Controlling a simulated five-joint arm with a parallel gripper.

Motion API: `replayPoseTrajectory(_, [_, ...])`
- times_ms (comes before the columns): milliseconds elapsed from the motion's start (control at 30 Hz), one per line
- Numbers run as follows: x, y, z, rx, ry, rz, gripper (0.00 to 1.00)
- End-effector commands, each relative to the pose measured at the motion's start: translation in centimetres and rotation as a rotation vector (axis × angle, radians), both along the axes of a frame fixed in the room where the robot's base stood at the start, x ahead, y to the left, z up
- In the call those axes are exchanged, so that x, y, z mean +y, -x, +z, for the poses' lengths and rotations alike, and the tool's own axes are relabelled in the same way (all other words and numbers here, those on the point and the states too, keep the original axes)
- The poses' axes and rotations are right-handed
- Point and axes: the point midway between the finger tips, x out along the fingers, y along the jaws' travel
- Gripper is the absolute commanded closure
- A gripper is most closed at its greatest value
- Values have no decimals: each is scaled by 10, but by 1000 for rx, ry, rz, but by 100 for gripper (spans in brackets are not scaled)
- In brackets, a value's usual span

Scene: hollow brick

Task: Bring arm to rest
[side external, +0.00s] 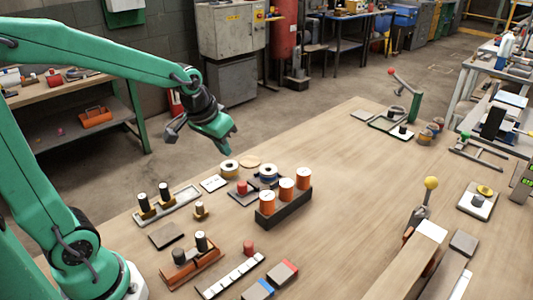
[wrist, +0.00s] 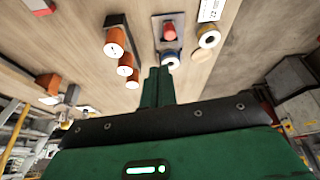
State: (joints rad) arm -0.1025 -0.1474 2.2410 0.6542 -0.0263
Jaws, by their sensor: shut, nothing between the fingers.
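My gripper (side external: 226,148) hangs in the air at the end of my green arm, above the far left edge of the wooden table (side external: 340,190). It points downward and touches nothing. In the wrist view its two green fingers (wrist: 158,73) lie together, with nothing between them. I cannot pick out a hollow brick with certainty in either view.
Nearest below are a white spool (side external: 229,168), a blue-white spool (side external: 268,174) and a dark block (side external: 284,210) with three orange cylinders. Small fixtures stand near my base. A yellow-knobbed lever (side external: 431,184) stands right. The table's middle is clear.

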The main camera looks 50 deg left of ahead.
Motion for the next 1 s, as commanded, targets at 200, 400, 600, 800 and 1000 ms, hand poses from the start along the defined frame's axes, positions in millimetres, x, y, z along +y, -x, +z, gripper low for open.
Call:
replayPoseTrajectory(200, [-14, 39, 26, -33, -5, -36, 100])
replayPoseTrajectory(400, [-24, 75, 40, -57, -10, -69, 100])
replayPoseTrajectory(600, [-32, 109, 48, -80, -13, -100, 100])
replayPoseTrajectory(800, [-36, 132, 49, -95, -16, -120, 100])
replayPoseTrajectory(1000, [-38, 139, 49, -97, -16, -127, 100])
